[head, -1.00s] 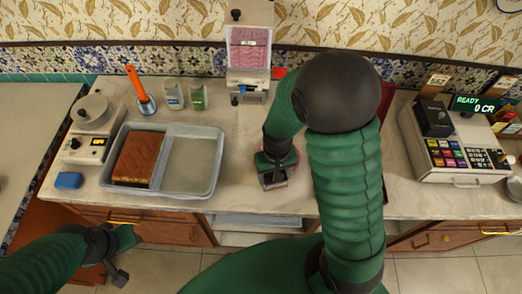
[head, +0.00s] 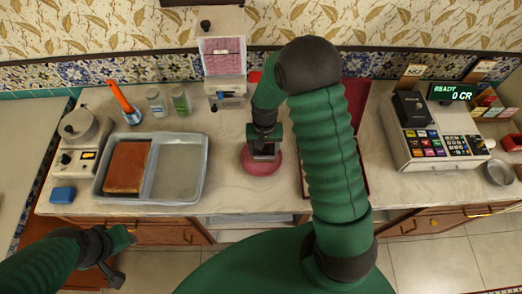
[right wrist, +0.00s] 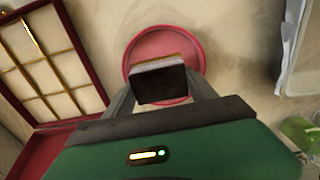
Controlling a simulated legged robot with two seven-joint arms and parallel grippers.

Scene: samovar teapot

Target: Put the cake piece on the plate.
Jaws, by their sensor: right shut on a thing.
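The cake piece (right wrist: 160,84) is a small block with a dark brown face and a paler strip along its far edge. My right gripper (head: 264,155) is shut on it, with a finger on either side in the right wrist view. The round pink plate (head: 262,166) lies on the counter; it also shows in the right wrist view (right wrist: 140,52). The cake piece overlaps the plate in both views; I cannot tell whether it touches it. My left gripper (head: 118,262) is low at the left, off the counter's front, and its jaw state is unclear.
A two-part grey tray (head: 203,170) holds a brown slab (head: 128,166) at the left. An open red box (head: 359,97) stands right of the plate, partly behind my right arm. Scales (head: 76,140), a blue block (head: 62,194), jars, a dispenser (head: 222,60) and a cash register (head: 430,140) surround the workspace.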

